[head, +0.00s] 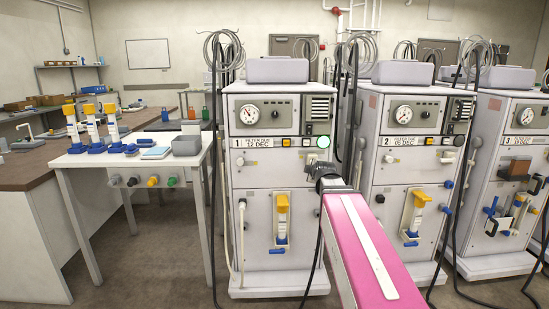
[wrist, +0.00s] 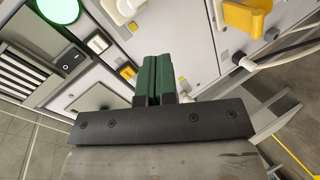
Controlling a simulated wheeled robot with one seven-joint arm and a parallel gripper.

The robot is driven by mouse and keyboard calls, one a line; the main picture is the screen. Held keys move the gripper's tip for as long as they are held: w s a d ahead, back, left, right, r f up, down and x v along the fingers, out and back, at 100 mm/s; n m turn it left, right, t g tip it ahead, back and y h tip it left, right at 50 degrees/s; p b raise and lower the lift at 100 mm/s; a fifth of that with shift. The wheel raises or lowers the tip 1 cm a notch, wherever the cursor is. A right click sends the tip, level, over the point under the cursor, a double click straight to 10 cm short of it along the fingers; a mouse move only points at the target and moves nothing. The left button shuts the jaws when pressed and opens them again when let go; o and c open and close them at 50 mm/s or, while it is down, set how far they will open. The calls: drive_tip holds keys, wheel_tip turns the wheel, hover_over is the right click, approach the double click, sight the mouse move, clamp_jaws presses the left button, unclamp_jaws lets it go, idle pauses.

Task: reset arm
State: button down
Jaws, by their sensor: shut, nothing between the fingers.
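My gripper (wrist: 153,80) shows in the wrist view with its green fingers together and nothing between them. It points at the front of a dialysis machine, with a lit green lamp (wrist: 60,8) at upper left and a yellow-capped part (wrist: 244,16) at upper right. In the head view my pink arm (head: 368,250) reaches forward from the lower right. Its dark end (head: 328,172) is in front of machine 1 (head: 252,165), near its right edge. The fingers are hidden in the head view. I cannot tell whether they touch the machine.
Machine 2 (head: 398,165) and machine 3 (head: 515,165) stand to the right, with dark hanging cables (head: 452,190) between them. A white side table (head: 85,160) at left holds several yellow-and-blue filters and a grey box (head: 187,146).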

drive_tip(key=s+a+f+m+g, duration=0.1)
drive_tip(key=s+f+m+g, duration=0.5)
drive_tip(key=s+f, duration=0.5)
drive_tip(key=s+a+f+m+g, duration=0.1)
drive_tip(key=s+f+m+g, duration=0.6)
drive_tip(key=s+f, duration=0.5)
wheel_tip(320, 180, down, 8)
drive_tip(key=shift+s+a+r+m, duration=0.15)
drive_tip(key=shift+s+m, duration=0.15)
drive_tip(key=shift+m, duration=0.6)
